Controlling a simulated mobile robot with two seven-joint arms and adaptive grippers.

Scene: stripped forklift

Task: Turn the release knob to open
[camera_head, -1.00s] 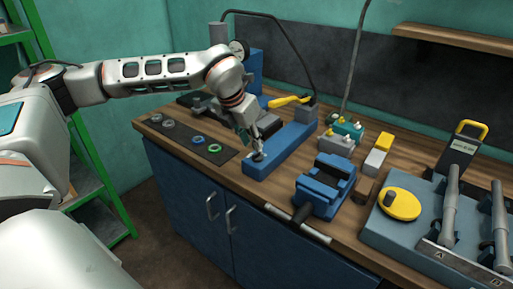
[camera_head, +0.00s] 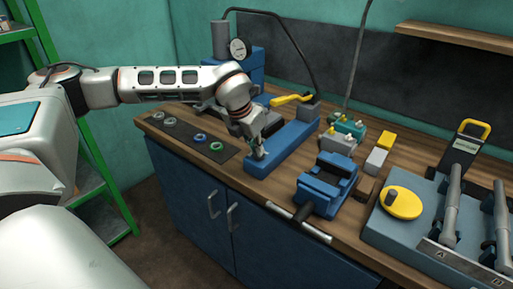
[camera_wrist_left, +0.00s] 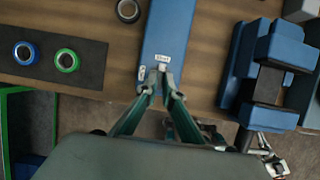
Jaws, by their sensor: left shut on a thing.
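A long blue block (camera_head: 291,141) lies on the wooden bench, with a yellow lever (camera_head: 290,99) at its far end. In the wrist view the block (camera_wrist_left: 168,28) runs away from my gripper and bears a small white label (camera_wrist_left: 162,58). My left gripper (camera_wrist_left: 159,80) is shut at the near end of this block, on a small knob that its fingertips mostly hide. In the head view my left gripper (camera_head: 258,153) points steeply down onto the same end. My right gripper is not in view.
A dark mat with several rings (camera_head: 216,147) lies left of the block. A blue vise (camera_head: 326,183) stands close on its right. A gauge (camera_head: 238,48) and blue press stand behind my arm. A yellow round knob (camera_head: 400,203) sits on a grey-blue stand farther right.

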